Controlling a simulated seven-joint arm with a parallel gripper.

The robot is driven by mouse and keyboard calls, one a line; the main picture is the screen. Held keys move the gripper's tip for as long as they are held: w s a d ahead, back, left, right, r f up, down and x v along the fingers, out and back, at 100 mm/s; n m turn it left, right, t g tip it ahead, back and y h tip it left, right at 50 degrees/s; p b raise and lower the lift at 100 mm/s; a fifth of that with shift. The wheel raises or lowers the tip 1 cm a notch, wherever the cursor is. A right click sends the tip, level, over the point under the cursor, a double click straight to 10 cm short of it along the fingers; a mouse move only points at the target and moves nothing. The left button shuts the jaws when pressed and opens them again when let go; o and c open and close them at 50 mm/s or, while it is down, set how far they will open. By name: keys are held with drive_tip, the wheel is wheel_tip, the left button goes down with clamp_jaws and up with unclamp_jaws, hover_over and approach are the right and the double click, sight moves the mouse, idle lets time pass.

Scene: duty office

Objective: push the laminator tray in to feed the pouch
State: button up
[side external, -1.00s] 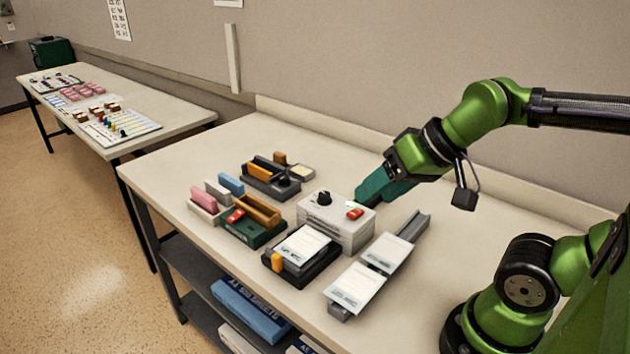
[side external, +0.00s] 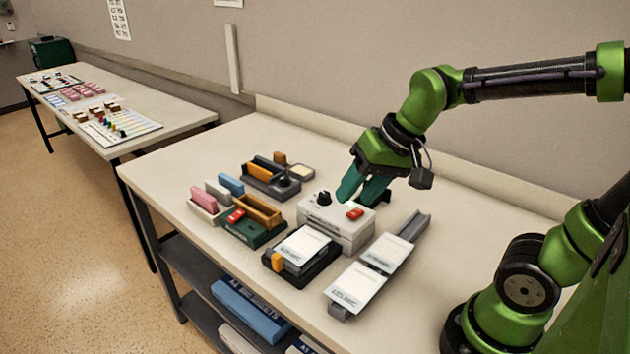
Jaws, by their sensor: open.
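The laminator (side external: 322,231) is a pale grey box with a black knob and a red button on top. Its dark tray (side external: 321,270) lies in front of it on the table, pulled out. A white pouch (side external: 301,243) lies on the tray, and an orange tab (side external: 278,262) stands at the tray's near end. My gripper (side external: 360,200) is open, with two teal fingers apart and pointing down. It appears over or just behind the laminator's back right part; I cannot tell whether it touches. The fingertips are partly hidden around the laminator's top.
A long grey rail (side external: 413,228) with white cards lies right of the laminator. A dark green holder (side external: 253,235) and other small stationery holders stand to the left. A second table stands at the back left.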

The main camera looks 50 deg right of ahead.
sight(275, 257)
drive_tip(key=w+a+f+m+g+y, duration=0.1)
drive_tip(key=w+f+m+g, duration=0.15)
drive_tip(key=w+m, duration=0.4)
drive_tip(key=w+a+f+m+g+y, duration=0.1)
drive_tip(key=w+m+g, duration=0.2)
drive_tip(key=w+m, duration=0.35)
drive_tip(key=shift+t, duration=0.25)
drive_tip(key=x, duration=1.6)
drive_tip(key=shift+w+a+f, duration=0.15)
drive_tip(key=shift+w+a, duration=0.15)
clamp_jaws()
